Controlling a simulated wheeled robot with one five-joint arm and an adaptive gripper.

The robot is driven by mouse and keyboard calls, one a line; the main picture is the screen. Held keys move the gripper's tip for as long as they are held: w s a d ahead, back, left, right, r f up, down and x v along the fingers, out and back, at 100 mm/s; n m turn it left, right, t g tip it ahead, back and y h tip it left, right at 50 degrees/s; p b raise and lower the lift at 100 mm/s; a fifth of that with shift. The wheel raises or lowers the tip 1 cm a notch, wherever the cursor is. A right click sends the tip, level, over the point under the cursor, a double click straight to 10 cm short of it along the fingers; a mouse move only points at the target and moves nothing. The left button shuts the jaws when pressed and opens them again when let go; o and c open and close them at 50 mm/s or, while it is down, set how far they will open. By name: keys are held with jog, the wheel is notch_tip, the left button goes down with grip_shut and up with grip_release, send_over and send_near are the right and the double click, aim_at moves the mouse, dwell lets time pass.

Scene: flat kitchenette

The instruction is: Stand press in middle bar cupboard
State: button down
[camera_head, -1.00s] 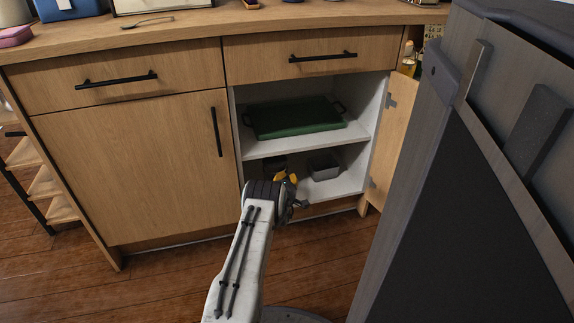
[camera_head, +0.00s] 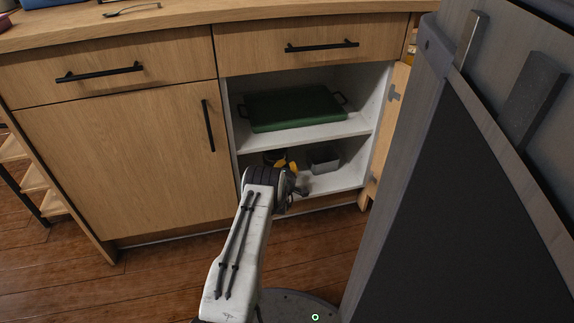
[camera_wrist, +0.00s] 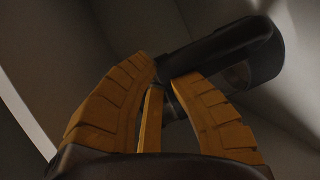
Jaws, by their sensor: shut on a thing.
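The middle bar cupboard (camera_head: 243,142) is open on its right side, with a white upper shelf and a lower compartment. My gripper (camera_head: 289,166), with yellow fingers, reaches into the lower compartment at its left. It is shut on the press (camera_head: 272,157), a dark object mostly hidden behind my wrist and fingers. In the wrist view the yellow fingertips (camera_wrist: 162,74) close on a black part of the press (camera_wrist: 225,45), which looks tilted across the picture there. I cannot tell whether the press touches the compartment floor.
A green tray with black handles (camera_head: 293,108) lies on the upper shelf. A grey bin (camera_head: 325,159) stands to the right of my gripper in the lower compartment. The open cupboard door (camera_head: 398,120) is at the right. A large grey panel (camera_head: 450,190) fills the right foreground.

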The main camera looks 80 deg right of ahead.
jog(key=shift+r, duration=0.15)
jog(key=c, duration=1.3)
grip_release()
jog(key=shift+a, duration=0.15)
